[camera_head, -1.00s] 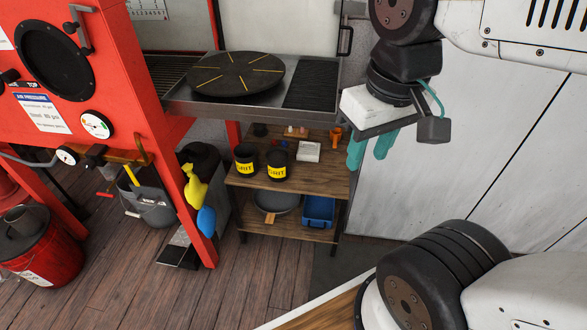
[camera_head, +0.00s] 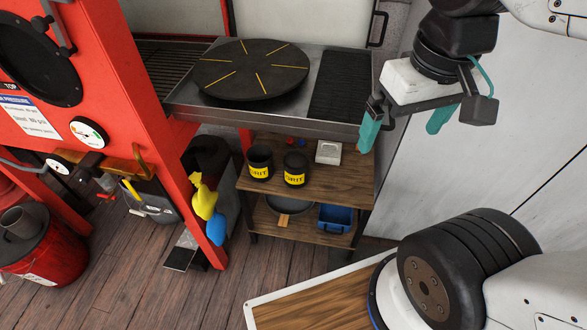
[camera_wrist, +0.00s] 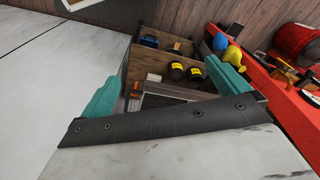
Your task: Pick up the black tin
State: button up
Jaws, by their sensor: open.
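Two black tins with yellow GRIT labels stand upright side by side on the upper wooden shelf, the left tin (camera_head: 260,163) and the right tin (camera_head: 295,168). Both also show in the wrist view, small and distant, one tin (camera_wrist: 177,71) beside the other tin (camera_wrist: 194,74). My gripper (camera_head: 402,138) has teal fingers spread apart with nothing between them. It is up and to the right of the shelf, well away from the tins. In the wrist view my gripper (camera_wrist: 163,78) faces toward the shelf unit.
A steel bench (camera_head: 340,95) with a round black turntable (camera_head: 252,70) overhangs the shelf. The lower shelf holds a pan (camera_head: 290,204) and a blue bin (camera_head: 335,219). A red cabinet (camera_head: 120,90) stands left.

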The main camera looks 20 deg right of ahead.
aim_at(295, 163)
jog(key=u, duration=1.5)
jog(key=k, duration=0.5)
jog(key=z, duration=0.25)
